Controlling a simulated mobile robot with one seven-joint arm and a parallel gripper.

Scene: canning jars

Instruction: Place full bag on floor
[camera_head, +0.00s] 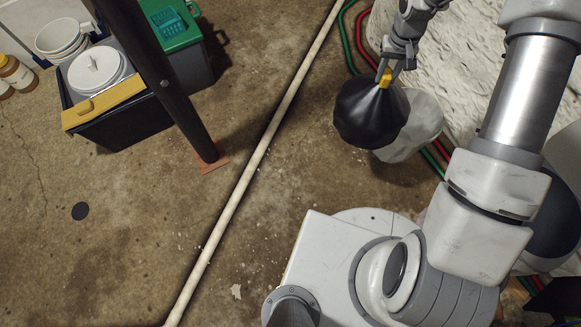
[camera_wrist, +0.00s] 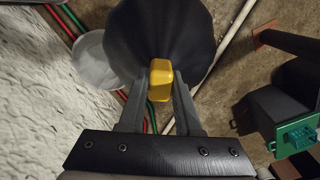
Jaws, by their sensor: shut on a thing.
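The full bag (camera_head: 365,112) is black and rounded, with a yellow tie (camera_head: 386,78) at its gathered neck. My gripper (camera_head: 385,72) is shut on that neck from above, and the bag hangs below it. In the wrist view the two fingers (camera_wrist: 160,88) pinch the yellow tie (camera_wrist: 161,72), and the black bag (camera_wrist: 160,30) fills the top middle. The bag appears to hang above the concrete floor (camera_head: 290,190), but its underside is hidden, so I cannot tell the gap.
A pale grey rounded object (camera_head: 422,125) sits partly behind the bag. Red and green hoses (camera_head: 357,40) run along the rough white wall (camera_head: 450,75). A pale pipe (camera_head: 262,150) crosses the floor. A dark post (camera_head: 165,80) and black bin (camera_head: 125,128) stand left. Lower-left floor is mostly clear.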

